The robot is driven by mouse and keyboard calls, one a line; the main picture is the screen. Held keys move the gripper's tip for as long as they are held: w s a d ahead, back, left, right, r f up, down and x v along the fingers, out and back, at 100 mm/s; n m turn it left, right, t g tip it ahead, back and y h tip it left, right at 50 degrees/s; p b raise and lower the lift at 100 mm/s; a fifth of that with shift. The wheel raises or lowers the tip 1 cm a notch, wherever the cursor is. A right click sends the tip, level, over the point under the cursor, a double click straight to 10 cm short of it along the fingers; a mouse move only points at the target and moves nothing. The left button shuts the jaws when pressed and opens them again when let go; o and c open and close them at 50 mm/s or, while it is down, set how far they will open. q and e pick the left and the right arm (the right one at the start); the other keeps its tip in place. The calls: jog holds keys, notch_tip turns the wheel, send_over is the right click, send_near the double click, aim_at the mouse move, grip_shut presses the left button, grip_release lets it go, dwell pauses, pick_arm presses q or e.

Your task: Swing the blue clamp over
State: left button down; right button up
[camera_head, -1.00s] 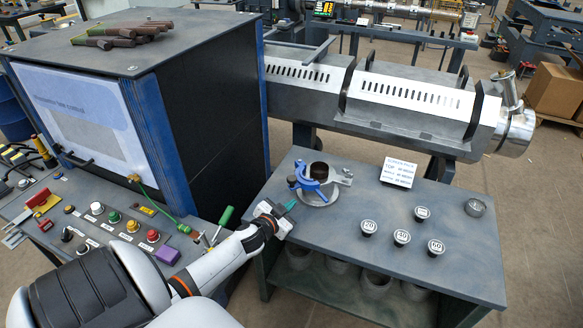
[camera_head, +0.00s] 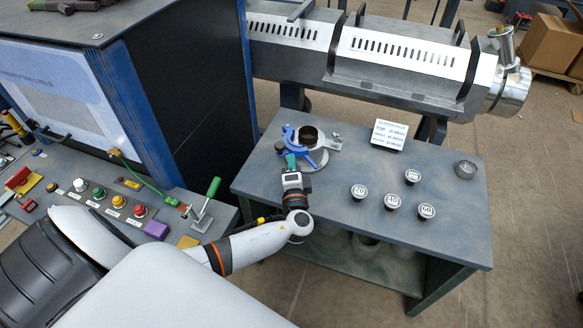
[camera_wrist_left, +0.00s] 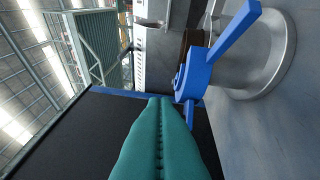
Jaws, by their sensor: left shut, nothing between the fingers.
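The blue clamp (camera_head: 296,138) sits at the left side of a round metal fitting with a dark open bore (camera_head: 308,134), on the grey bench. The clamp's arm also shows in the left wrist view (camera_wrist_left: 222,50), where it reaches up and to the right beside the metal ring (camera_wrist_left: 277,60). My left gripper (camera_head: 291,160) has green fingers and is just in front of the clamp. In the left wrist view the green fingertips (camera_wrist_left: 160,100) are together and empty, close to the clamp's lower end; I cannot tell whether they touch it. My right gripper is not in view.
The bench (camera_head: 330,200) also carries several small round labelled pieces (camera_head: 391,201), a white sign (camera_head: 389,134) and a metal cup (camera_head: 465,169). A control panel with a green-handled lever (camera_head: 208,198) stands left. A large grey machine (camera_head: 390,70) runs behind the bench.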

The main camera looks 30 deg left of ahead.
aim_at(289, 150)
pick_arm(q)
jog(key=x, duration=0.5)
jog(key=shift+w+a, duration=0.1)
jog(key=shift+a, duration=0.1)
